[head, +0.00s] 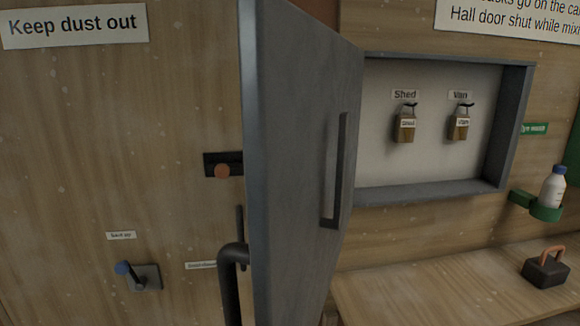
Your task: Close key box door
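The key box (518,130) is a shallow grey frame with a pale back, set on the wood wall at the right. Its front is open. Inside hang two brown-tagged keys, one under "Shed" (404,127) and one under "Van" (459,126). A large grey door panel (295,120) stands open at a steep angle in the middle of the head view. It carries a dark upright bar handle (337,170) near its right edge. The panel covers the box's left side, so its hinges are hidden. Neither of my grippers shows.
A wooden bench (420,290) lies below the box, with a dark block with an orange handle (546,268) on it. A white bottle (552,187) sits in a green holder (536,208) at right. A blue-knobbed lever (137,275) sticks out at lower left.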

